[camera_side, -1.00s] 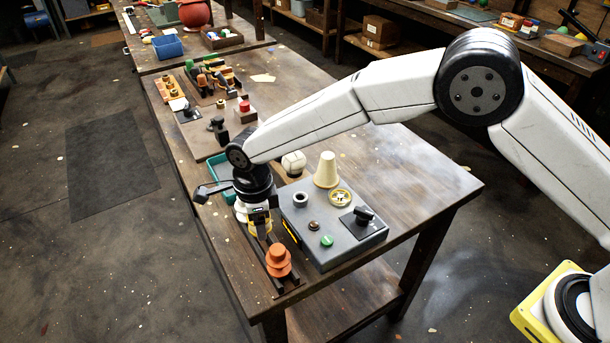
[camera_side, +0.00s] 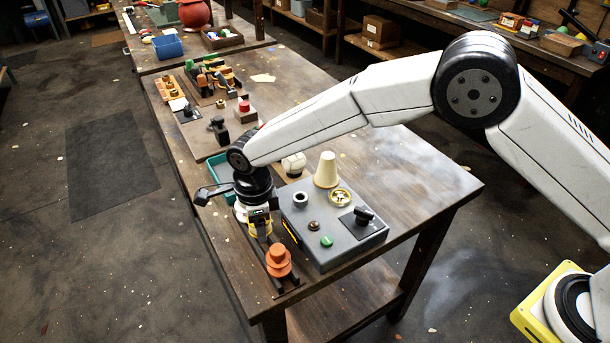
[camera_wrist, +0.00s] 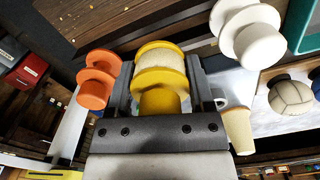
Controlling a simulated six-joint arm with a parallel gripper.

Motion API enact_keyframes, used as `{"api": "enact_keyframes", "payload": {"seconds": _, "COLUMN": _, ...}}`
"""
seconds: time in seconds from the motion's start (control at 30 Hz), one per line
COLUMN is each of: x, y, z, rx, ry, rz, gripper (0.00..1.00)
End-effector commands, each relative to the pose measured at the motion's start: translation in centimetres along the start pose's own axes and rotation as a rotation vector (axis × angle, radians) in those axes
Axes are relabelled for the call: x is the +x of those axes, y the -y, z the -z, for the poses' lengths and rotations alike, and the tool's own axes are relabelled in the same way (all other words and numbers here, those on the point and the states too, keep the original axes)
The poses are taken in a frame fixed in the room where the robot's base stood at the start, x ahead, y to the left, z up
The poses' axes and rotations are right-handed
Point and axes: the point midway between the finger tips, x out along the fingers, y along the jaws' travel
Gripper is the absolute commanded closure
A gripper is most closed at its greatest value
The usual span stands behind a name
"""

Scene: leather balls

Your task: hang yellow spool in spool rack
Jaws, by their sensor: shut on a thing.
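The yellow spool (camera_wrist: 160,90) sits between the two fingers of my gripper (camera_wrist: 163,68) in the wrist view, gripped across its sides. In the side view my gripper (camera_side: 259,224) points down over the dark spool rack (camera_side: 284,292), and the yellow spool there is mostly hidden by the fingers. An orange spool (camera_side: 278,262) stands on the near end of the rack; it also shows left of my gripper in the wrist view (camera_wrist: 98,78). A white spool (camera_wrist: 248,32) is to the right of my gripper in that view. Whether the yellow spool touches the rack rails cannot be told.
A grey control box (camera_side: 322,252) with knobs and a cream cone (camera_side: 327,170) stands close to the right of the rack. A teal tray (camera_side: 217,170) and a pale leather ball (camera_side: 293,164) lie behind. The table's right side is clear.

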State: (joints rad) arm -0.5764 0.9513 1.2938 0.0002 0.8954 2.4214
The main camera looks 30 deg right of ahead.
Motion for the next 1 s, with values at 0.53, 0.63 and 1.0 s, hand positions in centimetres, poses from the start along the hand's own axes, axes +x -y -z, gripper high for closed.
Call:
{"api": "enact_keyframes", "payload": {"seconds": 0.53, "x": 0.3, "y": 0.0, "z": 0.0, "rx": 0.0, "ry": 0.0, "rz": 0.0, "gripper": 0.92}}
{"api": "enact_keyframes", "payload": {"seconds": 0.63, "x": 0.5, "y": 0.0, "z": 0.0, "rx": 0.0, "ry": 0.0, "rz": 0.0, "gripper": 0.92}}
{"api": "enact_keyframes", "payload": {"seconds": 1.0, "x": 1.2, "y": 0.0, "z": 0.0, "rx": 0.0, "ry": 0.0, "rz": 0.0, "gripper": 0.92}}
